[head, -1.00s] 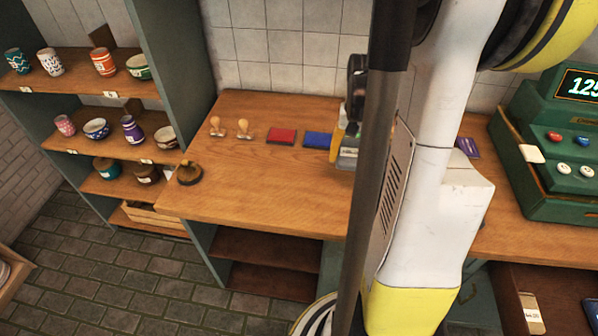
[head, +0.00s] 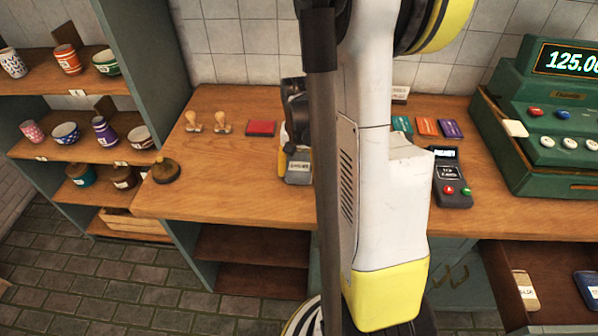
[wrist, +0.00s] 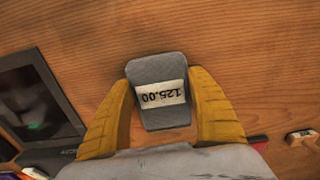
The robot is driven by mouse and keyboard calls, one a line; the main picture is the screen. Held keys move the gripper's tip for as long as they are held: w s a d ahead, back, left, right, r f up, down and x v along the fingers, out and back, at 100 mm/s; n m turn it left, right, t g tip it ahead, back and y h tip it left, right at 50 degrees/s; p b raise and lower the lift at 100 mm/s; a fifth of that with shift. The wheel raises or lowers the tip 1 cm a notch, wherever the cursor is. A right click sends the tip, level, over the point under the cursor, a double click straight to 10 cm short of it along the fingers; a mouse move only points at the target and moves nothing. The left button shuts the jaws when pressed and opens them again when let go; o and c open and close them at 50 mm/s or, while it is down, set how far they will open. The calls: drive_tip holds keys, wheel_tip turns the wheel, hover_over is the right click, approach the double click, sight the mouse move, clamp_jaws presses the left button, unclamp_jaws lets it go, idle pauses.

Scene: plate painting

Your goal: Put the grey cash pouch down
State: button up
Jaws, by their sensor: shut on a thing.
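The grey cash pouch (wrist: 152,72) is between my yellow fingers in the wrist view, with a white label reading 125.00. My gripper (wrist: 160,80) is shut on its sides. In the head view the pouch (head: 298,169) shows at the left of my arm, over the wooden counter, with my gripper (head: 290,160) partly hidden by the arm. I cannot tell whether the pouch touches the wood.
A card terminal (head: 452,182) and green cash register (head: 545,120) stand to the right, above an open drawer (head: 500,275). A red ink pad (head: 262,128), two stamps (head: 208,125) and a bell (head: 165,172) are left. The counter's left front (head: 225,185) is bare.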

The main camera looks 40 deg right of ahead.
sight(299, 168)
drive_tip(key=shift+f, duration=0.2)
drive_tip(key=o, duration=1.3)
drive_tip(key=shift+o, duration=0.2)
drive_tip(key=shift+r, duration=0.15)
wheel_tip(299, 168, up, 12)
drive_tip(key=p, duration=0.4)
drive_tip(key=s+a+r+n+t, duration=0.1)
drive_tip(key=a+r+n+t, duration=0.1)
drive_tip(key=a, duration=0.6)
drive_tip(key=s+a+r+n+t, duration=0.2)
drive_tip(key=a+r+n, duration=0.2)
drive_tip(key=a, duration=0.4)
drive_tip(key=s+a+r+n+t, duration=0.1)
drive_tip(key=a+r+n+t, duration=0.2)
drive_tip(key=a, duration=0.5)
drive_tip(key=shift+s+r+n, duration=0.3)
drive_tip(key=shift+s+n, duration=0.1)
drive_tip(key=shift+n, duration=0.1)
drive_tip(key=shift+a, duration=0.1)
